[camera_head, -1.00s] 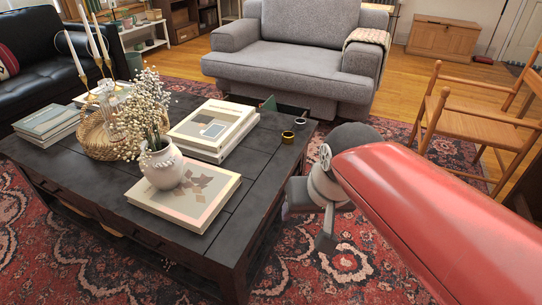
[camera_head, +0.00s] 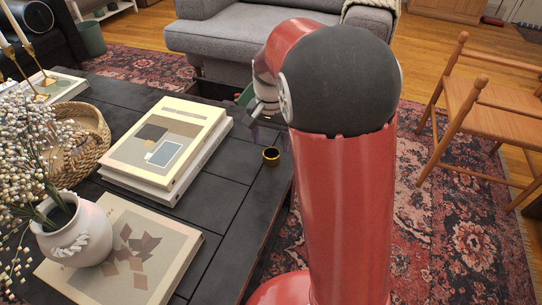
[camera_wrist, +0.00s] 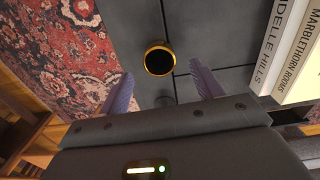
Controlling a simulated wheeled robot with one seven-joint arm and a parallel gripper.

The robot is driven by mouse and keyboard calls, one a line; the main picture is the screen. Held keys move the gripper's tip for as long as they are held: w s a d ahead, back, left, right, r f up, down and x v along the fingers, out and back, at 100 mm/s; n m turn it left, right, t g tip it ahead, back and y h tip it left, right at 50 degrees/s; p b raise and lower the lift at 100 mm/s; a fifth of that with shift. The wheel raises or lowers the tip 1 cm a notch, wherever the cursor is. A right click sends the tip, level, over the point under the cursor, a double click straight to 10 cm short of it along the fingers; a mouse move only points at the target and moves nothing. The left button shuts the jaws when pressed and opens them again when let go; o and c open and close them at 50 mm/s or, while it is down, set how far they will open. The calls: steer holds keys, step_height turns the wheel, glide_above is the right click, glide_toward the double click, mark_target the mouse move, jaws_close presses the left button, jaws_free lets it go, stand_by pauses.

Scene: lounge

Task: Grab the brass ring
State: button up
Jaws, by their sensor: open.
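The brass ring (camera_head: 271,156) is a small, short gold band with a dark inside. It rests on the dark coffee table (camera_head: 225,215), near its right edge, to the right of the stacked books. In the wrist view the brass ring (camera_wrist: 159,46) lies just beyond the fingertips, about midway between them and apart from both. My gripper (camera_head: 260,112) is open and empty, above the table's far right part; its two fingers also show in the wrist view (camera_wrist: 161,78).
Two stacked books (camera_head: 165,145) lie left of the ring. A white vase (camera_head: 75,230) with dried flowers stands on another book (camera_head: 125,255). A grey armchair (camera_head: 215,50) stands behind the table.

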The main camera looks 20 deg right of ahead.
mark_target(271, 150)
step_height(271, 150, down, 4)
steer(key=shift+f+b, duration=0.25)
steer(key=shift+b, duration=0.05)
steer(key=shift+c, duration=0.4)
steer(key=c, duration=1)
steer(key=shift+r, duration=0.2)
